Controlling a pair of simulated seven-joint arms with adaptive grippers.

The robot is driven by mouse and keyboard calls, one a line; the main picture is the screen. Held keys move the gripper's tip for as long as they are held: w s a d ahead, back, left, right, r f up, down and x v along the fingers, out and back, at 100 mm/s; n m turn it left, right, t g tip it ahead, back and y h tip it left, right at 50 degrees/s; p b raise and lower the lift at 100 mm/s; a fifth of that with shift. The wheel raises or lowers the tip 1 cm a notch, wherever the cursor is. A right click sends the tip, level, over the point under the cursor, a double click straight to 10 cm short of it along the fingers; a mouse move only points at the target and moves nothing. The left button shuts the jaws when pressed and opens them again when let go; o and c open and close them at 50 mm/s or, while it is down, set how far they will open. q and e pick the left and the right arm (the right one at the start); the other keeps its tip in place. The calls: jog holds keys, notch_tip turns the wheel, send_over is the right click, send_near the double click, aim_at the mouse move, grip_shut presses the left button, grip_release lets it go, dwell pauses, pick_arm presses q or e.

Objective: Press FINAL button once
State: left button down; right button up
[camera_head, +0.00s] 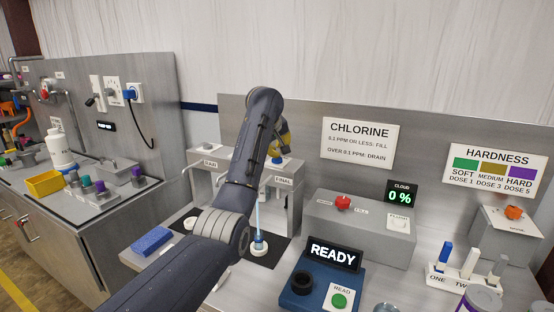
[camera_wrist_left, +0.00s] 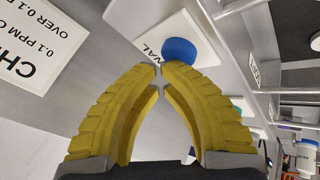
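The FINAL button is a blue round knob (camera_wrist_left: 180,51) beside a white label ending in "NAL" in the left wrist view. In the head view the blue knob (camera_head: 276,160) sits on top of a grey stand, above the white FINAL label (camera_head: 284,181). My left gripper (camera_wrist_left: 161,68) has yellow fingers with their tips together and nothing between them. The tips overlap the near edge of the knob in the wrist view; I cannot tell whether they touch it. In the head view the left gripper (camera_head: 282,146) is just above the knob, partly hidden by my arm. My right gripper is not in view.
A light blue rod or stream (camera_head: 257,215) stands over a white vessel (camera_head: 259,246) below the stand. To the right are a grey box with a red knob (camera_head: 343,202), a READY display (camera_head: 334,255) and a CHLORINE sign (camera_head: 360,144). A blue sponge-like block (camera_head: 151,241) lies at left.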

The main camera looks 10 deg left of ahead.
pick_arm(q)
jog(key=shift+f, duration=0.15)
dwell(0.5)
jog(key=shift+r, duration=0.85)
jog(key=shift+r, duration=0.15)
jog(key=shift+r, duration=2.4)
jog(key=shift+f, duration=0.1)
